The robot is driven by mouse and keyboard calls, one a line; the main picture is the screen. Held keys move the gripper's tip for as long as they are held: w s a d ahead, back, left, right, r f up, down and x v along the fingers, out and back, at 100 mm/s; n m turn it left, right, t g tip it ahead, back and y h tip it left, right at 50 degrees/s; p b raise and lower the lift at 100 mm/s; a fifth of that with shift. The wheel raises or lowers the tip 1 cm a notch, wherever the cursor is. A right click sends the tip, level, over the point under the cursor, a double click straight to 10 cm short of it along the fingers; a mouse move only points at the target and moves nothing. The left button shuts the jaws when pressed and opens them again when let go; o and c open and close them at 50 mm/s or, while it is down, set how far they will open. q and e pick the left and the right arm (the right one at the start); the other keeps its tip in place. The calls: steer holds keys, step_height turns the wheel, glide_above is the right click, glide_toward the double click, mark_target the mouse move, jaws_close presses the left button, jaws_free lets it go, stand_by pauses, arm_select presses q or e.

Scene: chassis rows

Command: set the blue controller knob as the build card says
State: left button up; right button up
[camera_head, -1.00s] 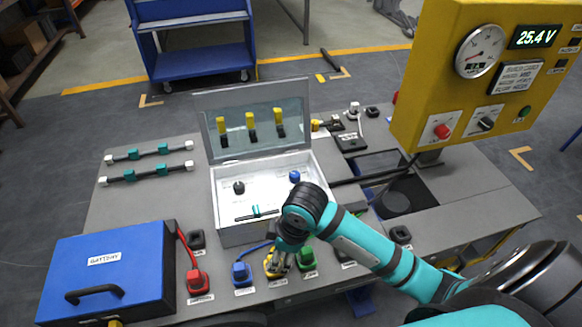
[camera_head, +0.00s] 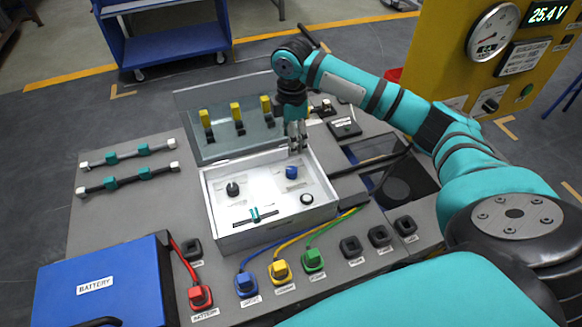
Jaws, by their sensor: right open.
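The blue controller knob (camera_head: 291,172) sits on a pale label plate inside the open white box, at its right back. My right gripper (camera_head: 297,147) points down above the box's back right part, just behind and above the blue knob. Its fingers are apart and hold nothing, and no contact with the knob shows. The knob's pointer setting is too small to read. No build card can be made out. My left gripper is out of view.
The white box (camera_head: 225,241) also holds a black knob (camera_head: 232,189), a round black-and-white part (camera_head: 306,199) and a teal-banded piece (camera_head: 256,215). Coloured plugs and a blue battery (camera_head: 100,283) stand in front. A yellow meter panel (camera_head: 440,68) rises at the right.

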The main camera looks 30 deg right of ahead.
mark_target(292, 170)
step_height(292, 170, down, 12)
steer(key=shift+f, duration=0.2)
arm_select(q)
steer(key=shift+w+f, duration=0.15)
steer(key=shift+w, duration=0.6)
